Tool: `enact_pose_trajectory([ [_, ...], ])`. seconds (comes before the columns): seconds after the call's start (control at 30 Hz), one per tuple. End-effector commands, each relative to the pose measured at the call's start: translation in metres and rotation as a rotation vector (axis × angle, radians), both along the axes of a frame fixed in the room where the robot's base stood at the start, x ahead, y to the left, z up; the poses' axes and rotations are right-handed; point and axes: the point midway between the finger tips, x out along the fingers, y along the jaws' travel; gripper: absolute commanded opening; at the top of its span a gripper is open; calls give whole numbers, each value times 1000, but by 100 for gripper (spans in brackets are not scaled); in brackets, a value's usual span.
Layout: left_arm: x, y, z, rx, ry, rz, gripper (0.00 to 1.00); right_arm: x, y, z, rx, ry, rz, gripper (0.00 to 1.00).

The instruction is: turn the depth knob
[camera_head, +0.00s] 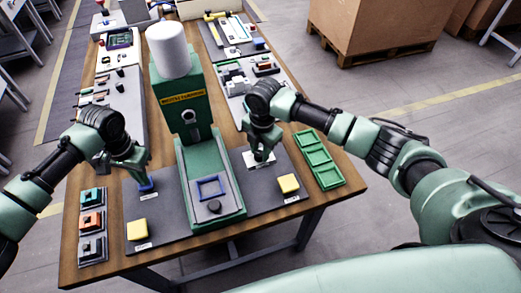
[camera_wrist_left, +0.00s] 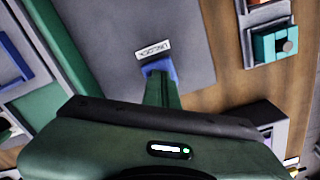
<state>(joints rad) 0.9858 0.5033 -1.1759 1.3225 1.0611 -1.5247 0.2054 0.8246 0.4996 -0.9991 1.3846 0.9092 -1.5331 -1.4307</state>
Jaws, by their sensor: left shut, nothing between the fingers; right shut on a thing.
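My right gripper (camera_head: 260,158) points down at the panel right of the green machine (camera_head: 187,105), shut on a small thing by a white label. That thing, apparently the depth knob, is hidden by the fingers. My left gripper (camera_head: 143,176) is shut and empty, its tips at a blue part (camera_head: 147,187) on the left panel. Whether they touch it, I cannot tell. The left wrist view shows the blue part (camera_wrist_left: 158,68) beside a white label (camera_wrist_left: 153,50). The machine's bed carries a blue square frame (camera_head: 210,188) and a dark round knob (camera_head: 214,207).
Yellow buttons stand at the left (camera_head: 137,230) and right (camera_head: 288,184) of the bed. A green tray (camera_head: 320,160) with empty compartments lies at the right table edge. A grey rack (camera_head: 92,251) with coloured blocks lies at the left edge. A white cylinder (camera_head: 169,50) tops the machine.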

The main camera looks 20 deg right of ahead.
Motion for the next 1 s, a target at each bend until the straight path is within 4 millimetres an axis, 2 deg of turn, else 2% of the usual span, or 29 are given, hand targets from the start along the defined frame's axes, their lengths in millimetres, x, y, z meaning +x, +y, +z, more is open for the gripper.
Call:
enact_pose_trajectory([
  [0.67, 0, 1, -1, 2, 0, 1, 0, -1, 0, 0, 1, 3, 57, 0],
  [0.7, 0, 1, -1, 2, 0, 1, 0, -1, 1, 0, 1, 3, 57, 41],
  [0.73, 0, 1, -1, 2, 0, 1, 0, -1, 0, 0, 1, 3, 57, 49],
  [0.77, 0, 1, -1, 2, 0, 1, 0, -1, 0, 0, 1, 3, 57, 52],
  [1.0, 0, 1, -1, 2, 1, 1, 0, 0, 0, 0, 1, 1, 55, 52],
])
